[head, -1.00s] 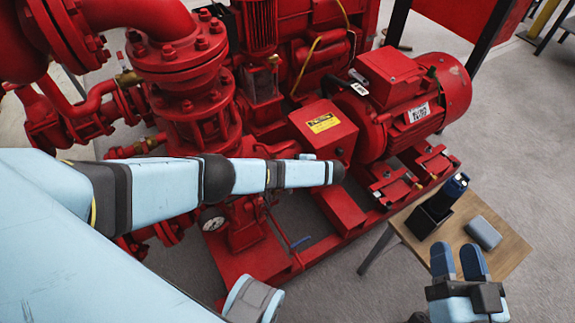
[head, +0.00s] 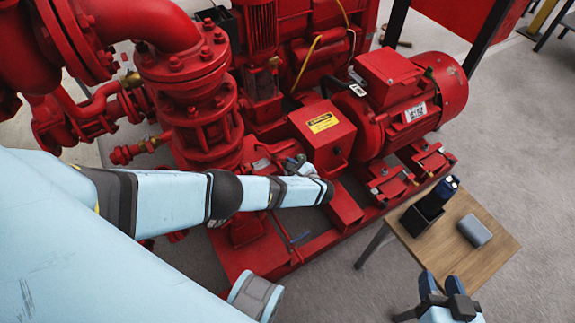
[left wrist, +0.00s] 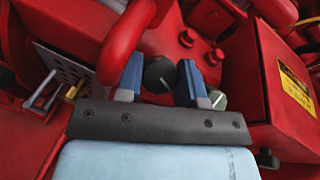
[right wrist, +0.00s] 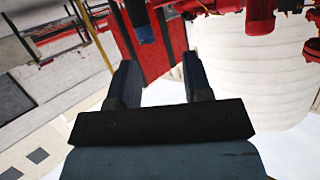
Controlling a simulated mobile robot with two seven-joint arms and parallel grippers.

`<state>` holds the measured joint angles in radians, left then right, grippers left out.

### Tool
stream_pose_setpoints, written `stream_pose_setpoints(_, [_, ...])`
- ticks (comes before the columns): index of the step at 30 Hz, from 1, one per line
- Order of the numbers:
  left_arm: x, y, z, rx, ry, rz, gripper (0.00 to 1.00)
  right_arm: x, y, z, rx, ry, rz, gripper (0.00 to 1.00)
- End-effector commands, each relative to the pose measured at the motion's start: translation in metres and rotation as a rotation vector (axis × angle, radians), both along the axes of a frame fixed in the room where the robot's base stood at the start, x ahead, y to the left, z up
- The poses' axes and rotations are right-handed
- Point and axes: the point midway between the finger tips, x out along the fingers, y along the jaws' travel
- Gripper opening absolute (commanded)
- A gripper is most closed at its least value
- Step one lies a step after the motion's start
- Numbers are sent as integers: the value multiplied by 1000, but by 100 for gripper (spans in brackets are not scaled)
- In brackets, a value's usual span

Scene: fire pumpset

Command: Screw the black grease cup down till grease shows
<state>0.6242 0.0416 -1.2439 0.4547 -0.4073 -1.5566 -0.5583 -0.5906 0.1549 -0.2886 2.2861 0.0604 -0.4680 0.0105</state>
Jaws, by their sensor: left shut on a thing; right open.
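The black grease cup (left wrist: 159,74) is a dark round knob in the left wrist view, set against the red pump housing. My left gripper (left wrist: 160,82) is shut on it, with one blue finger on each side. In the head view my left gripper (head: 297,165) is at the pump beside the red guard, mostly hidden by my own wrist, and the cup cannot be made out there. No grease is visible. My right gripper (head: 443,283) is open and empty near the front of the small table; its parted fingers also show in the right wrist view (right wrist: 158,80).
A grey-green round part (left wrist: 216,99) sits just right of the gripper's right finger. A curved red pipe (left wrist: 125,40) passes close to the left finger. The red guard (head: 322,133) stands beside the cup area. A wooden table (head: 480,255) holds a black holder (head: 424,217) and a grey block (head: 474,231).

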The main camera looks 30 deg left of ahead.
Motion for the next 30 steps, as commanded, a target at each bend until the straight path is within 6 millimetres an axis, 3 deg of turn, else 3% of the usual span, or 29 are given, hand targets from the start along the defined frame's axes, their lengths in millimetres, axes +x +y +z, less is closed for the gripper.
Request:
stream_pose_setpoints(17, [-1,-2,-1,10,23,-26,11,-8,0,-13,-5,46,-9,46])
stream_pose_setpoints(18, [-1,-2,-1,10,23,-26,37,-8,0,-12,-5,45,-9,46])
stream_pose_setpoints(21, [-1,-1,-1,10,23,-26,60,-7,0,-11,-5,42,-9,46])
stream_pose_setpoints(30, [-1,0,-1,13,24,-22,60,-1,-2,-4,-11,20,-3,46])
